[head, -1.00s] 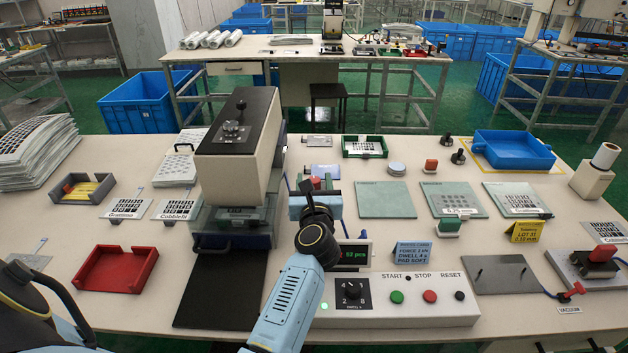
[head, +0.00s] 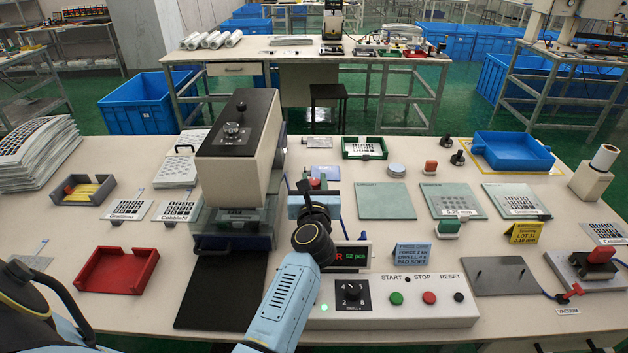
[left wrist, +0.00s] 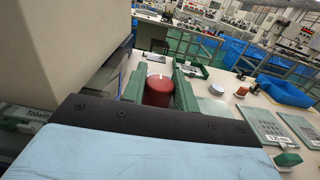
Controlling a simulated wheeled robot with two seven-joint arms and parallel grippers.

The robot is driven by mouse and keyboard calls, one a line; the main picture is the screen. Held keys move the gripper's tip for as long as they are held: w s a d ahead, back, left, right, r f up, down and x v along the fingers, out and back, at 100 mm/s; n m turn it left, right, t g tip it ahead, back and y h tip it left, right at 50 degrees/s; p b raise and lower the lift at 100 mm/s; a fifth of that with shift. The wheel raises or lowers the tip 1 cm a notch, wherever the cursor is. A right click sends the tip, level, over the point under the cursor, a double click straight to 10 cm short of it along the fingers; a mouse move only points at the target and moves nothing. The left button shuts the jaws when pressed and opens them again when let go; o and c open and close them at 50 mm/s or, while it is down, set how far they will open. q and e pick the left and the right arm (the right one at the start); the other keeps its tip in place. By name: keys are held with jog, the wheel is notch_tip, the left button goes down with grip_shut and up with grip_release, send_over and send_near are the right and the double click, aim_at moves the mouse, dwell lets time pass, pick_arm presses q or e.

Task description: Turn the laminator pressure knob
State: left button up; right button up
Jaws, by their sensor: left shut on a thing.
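A red round knob (left wrist: 158,91) with a pale mark on top sits between the two green fingers of my left gripper (left wrist: 160,84) in the left wrist view. The fingers are shut on its sides. In the head view my left gripper (head: 314,192) is just right of the tall cream and black press (head: 238,140), and only a little red of the knob shows there; my wrist hides most of it. My right gripper is not in view.
A control box (head: 430,313) with a dwell dial (head: 351,291) and buttons lies right of my forearm. A red tray (head: 117,270) and black plate (head: 222,290) lie left. A green tray (head: 364,155) is beyond.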

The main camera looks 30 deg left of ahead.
pick_arm(q)
jog(key=m+t+h+p, duration=0.2)
jog(key=m+h+p, duration=0.1)
jog(key=h+p, duration=0.1)
jog(key=shift+r+h+p, duration=0.15)
jog(key=shift+h+p, duration=0.2)
jog(key=shift+h, duration=0.05)
jog(key=shift+m+t+h+p, duration=0.4)
jog(key=shift+m+h+p, duration=0.1)
jog(key=shift+m+h, duration=1.4)
jog(key=shift+h, duration=0.8)
jog(key=shift+f+h, duration=0.2)
jog(key=shift+h, duration=0.1)
jog(key=o, duration=0.9)
jog(key=shift+o, duration=0.2)
jog(key=shift+s+p, duration=0.15)
jog(key=shift+p, duration=0.15)
